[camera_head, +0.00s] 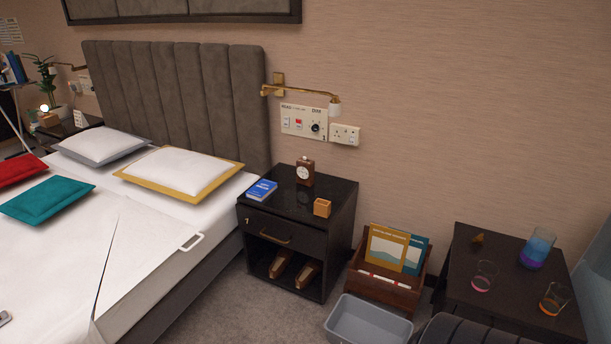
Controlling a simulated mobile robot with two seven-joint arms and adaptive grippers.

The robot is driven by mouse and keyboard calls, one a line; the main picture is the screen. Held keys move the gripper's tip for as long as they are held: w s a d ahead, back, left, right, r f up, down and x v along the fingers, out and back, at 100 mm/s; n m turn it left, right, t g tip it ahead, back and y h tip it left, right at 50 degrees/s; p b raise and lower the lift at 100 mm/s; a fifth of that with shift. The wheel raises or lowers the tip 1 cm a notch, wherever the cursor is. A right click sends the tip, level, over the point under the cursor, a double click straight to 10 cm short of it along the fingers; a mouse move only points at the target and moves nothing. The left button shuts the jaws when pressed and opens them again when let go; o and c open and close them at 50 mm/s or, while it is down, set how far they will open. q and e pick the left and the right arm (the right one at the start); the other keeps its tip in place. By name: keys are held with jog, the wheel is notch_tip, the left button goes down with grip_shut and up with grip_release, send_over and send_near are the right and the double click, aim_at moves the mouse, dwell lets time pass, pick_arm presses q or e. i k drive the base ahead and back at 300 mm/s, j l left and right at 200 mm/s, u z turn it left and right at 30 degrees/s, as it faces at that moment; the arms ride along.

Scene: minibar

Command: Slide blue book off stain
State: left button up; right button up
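The blue book (262,190) lies flat at the left front of the black bedside table (331,208), close to its left edge. It has a blue cover with pale lettering. I cannot make out a stain on the tabletop; whatever is under the book is hidden. Neither of my grippers can be made out in the head view.
A wooden clock (305,172) stands behind the book to the right, and a small orange-brown box (322,208) sits at the right front. The tabletop between them is clear. The bed (150,245) is left; a dark table (462,236) with glasses is right.

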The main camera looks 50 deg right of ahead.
aim_at(265, 188)
jog(key=z, duration=1.3)
jog(key=i+j+z, duration=0.35)
jog(key=i, duration=0.3)
jog(key=i+j+z, duration=0.4)
jog(key=i+j, duration=0.15)
jog(key=i+j+z, duration=0.35)
jog(key=i+j, duration=0.15)
jog(key=j, duration=0.25)
